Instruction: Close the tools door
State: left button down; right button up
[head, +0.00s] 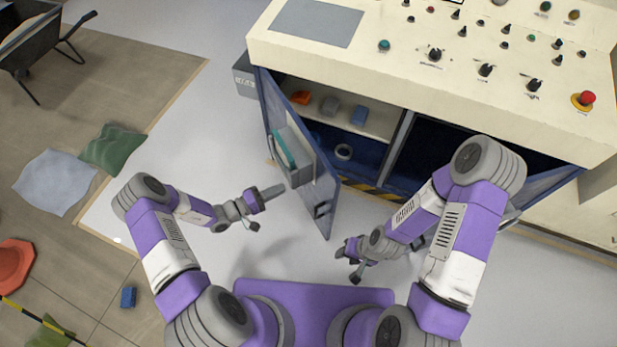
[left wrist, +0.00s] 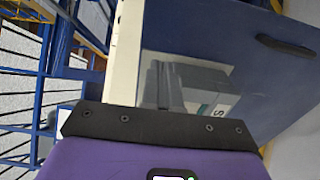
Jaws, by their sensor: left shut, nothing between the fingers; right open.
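The blue left cabinet door (head: 322,188) stands open, swung out toward me, with a dark handle (head: 321,210) near its free edge and a grey pocket holding a teal item (head: 284,147). No label reading "tools" can be made out. In the left wrist view the door (left wrist: 215,35) fills the right side, with its handle (left wrist: 286,46). My left gripper (head: 277,191) is shut and empty, close to the left of the door's pocket side; contact cannot be told. My right gripper (head: 346,263) is open and empty, below and right of the door's free edge.
The cream control console (head: 410,60) sits above the cabinet. Its left shelf (head: 375,123) holds an orange item, a grey item and a blue box; a roll (head: 343,152) lies below. Another blue door (head: 548,184) is open at right. Clear floor (head: 190,140) lies left.

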aim_at(323, 170)
pick_arm(q)
jog(key=b+x, duration=0.2)
jog(key=x, duration=1.1)
jog(key=shift+d, duration=0.45)
jog(key=shift+w, duration=0.1)
